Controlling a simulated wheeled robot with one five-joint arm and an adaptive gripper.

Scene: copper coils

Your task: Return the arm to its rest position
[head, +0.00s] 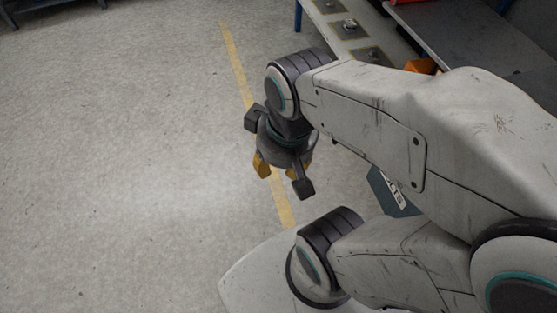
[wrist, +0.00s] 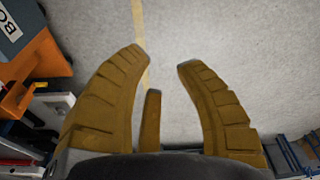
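My arm (head: 365,110) reaches out from the right side of the head view, over the open floor. My gripper (head: 283,168) hangs at its end, pointing down with its orange-yellow fingers low. In the wrist view my gripper (wrist: 163,60) has its two large ribbed fingers spread apart, with a third finger between them lower in the picture. Only bare floor shows between the fingertips, and nothing is held. Part of the fingers is hidden in the head view by dark parts of the wrist.
A workbench (head: 330,8) with fittings on square pads stands at the top, behind my arm. A dark bin with a label (head: 392,190) is partly hidden under my arm. An orange bin (wrist: 40,65) lies left in the wrist view. The floor (head: 120,150) at left is clear.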

